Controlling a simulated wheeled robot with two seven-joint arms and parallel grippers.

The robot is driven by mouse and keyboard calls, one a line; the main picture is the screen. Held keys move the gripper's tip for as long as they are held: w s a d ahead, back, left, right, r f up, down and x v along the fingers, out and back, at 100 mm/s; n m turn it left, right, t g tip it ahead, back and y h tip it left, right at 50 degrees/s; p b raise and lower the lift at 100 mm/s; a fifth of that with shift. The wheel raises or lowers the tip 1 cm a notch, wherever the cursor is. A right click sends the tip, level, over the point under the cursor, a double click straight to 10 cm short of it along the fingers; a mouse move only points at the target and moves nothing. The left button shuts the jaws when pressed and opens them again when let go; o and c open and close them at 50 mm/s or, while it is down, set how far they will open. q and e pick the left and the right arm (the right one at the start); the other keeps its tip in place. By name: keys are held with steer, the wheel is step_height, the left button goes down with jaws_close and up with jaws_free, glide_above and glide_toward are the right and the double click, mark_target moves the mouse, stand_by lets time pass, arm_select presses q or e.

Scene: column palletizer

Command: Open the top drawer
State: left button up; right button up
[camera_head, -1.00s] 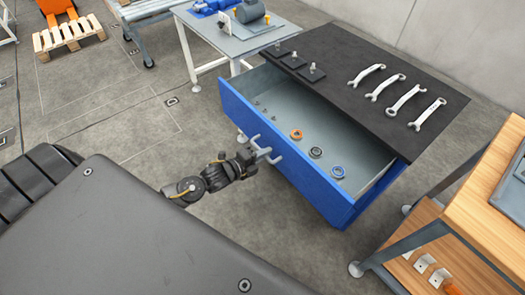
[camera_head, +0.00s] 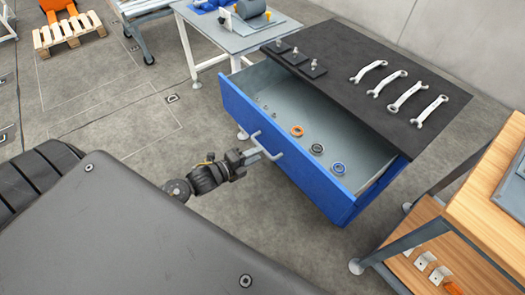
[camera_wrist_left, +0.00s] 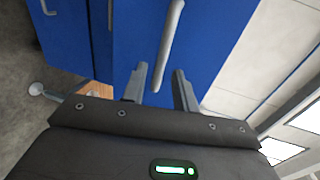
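The blue cabinet's top drawer (camera_head: 298,157) is pulled well out, and its grey inside shows. Its grey bar handle (camera_head: 275,153) is on the drawer front. My left gripper (camera_head: 254,154) is just in front of the handle. In the left wrist view the two fingers (camera_wrist_left: 159,82) are apart, with nothing held between them. My right gripper is not in view.
An orange ring (camera_head: 297,131), a dark ring (camera_head: 317,149) and a blue ring (camera_head: 338,169) lie in the drawer with small parts. Several wrenches (camera_head: 408,96) lie on the black cabinet top (camera_head: 330,45). A wooden-topped bench (camera_head: 488,190) stands close on the right.

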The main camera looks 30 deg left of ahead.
arm_select(q)
steer(key=v, duration=0.6)
steer(key=shift+s+b, duration=0.25)
steer(key=shift+b, duration=0.1)
steer(key=s+a+f+n+g+y, duration=0.2)
steer(key=s+a+f+n, duration=0.25)
steer(key=f, duration=0.55)
steer(key=s+a+f+n+g+y, duration=0.25)
steer(key=s+a+f+n, duration=0.2)
steer(key=f, duration=0.65)
steer(key=s+a+f+n+g+y, duration=0.25)
steer(key=s+a+f+n, duration=0.2)
steer(key=f, duration=0.55)
steer(key=s+d+f+n+g, duration=0.2)
steer(key=s+d+f+n, duration=0.1)
steer(key=s+f, duration=0.4)
steer(key=s+d+f+n+g, duration=0.2)
steer(key=s+f+g, duration=0.15)
steer(key=s, duration=0.45)
steer(key=s+d+f, duration=0.2)
steer(key=d, duration=0.3)
steer(key=s+d+f+n+h, duration=0.1)
steer(key=s+d, duration=0.2)
steer(key=d, duration=0.3)
steer(key=shift+f+g, duration=0.4)
steer(key=shift+g, duration=0.05)
